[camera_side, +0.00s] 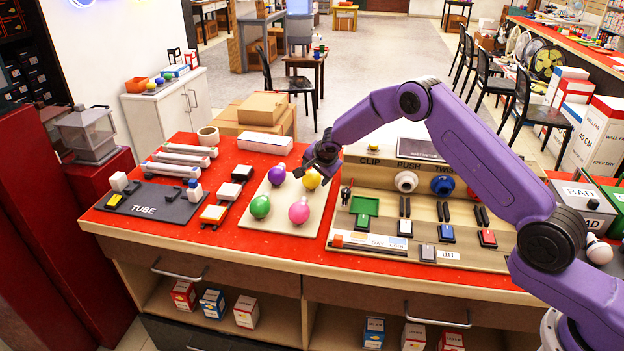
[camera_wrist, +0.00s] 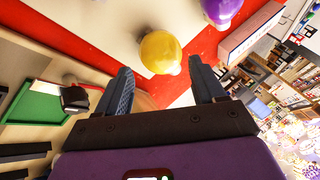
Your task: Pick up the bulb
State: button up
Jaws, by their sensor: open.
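Several bulbs stand on a cream board (camera_side: 240,222) on the red counter: a purple bulb (camera_side: 277,174), a green bulb (camera_side: 260,206), a pink bulb (camera_side: 299,211) and a yellow bulb (camera_side: 312,180). My gripper (camera_side: 308,172) is above the board's back right, close to the yellow bulb; the side view does not show whether they touch. In the wrist view my gripper (camera_wrist: 162,92) is open and empty. The yellow bulb (camera_wrist: 160,52) shows just beyond the gap between the fingers. The purple bulb (camera_wrist: 220,10) is farther off at the top.
A fixture panel (camera_side: 420,215) with sockets, switches and a green tray (camera_side: 364,206) stands right of the board. A dark tube base (camera_side: 150,203) and small blocks lie at left. A white box (camera_side: 265,143) lies behind the board.

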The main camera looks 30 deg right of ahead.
aim_at(314, 175)
jog(key=shift+x, duration=2.55)
jog(key=shift+w+d+r, duration=0.1)
jog(key=shift+d, duration=0.05)
jog(key=c, duration=0.7)
jog(key=shift+r, duration=0.1)
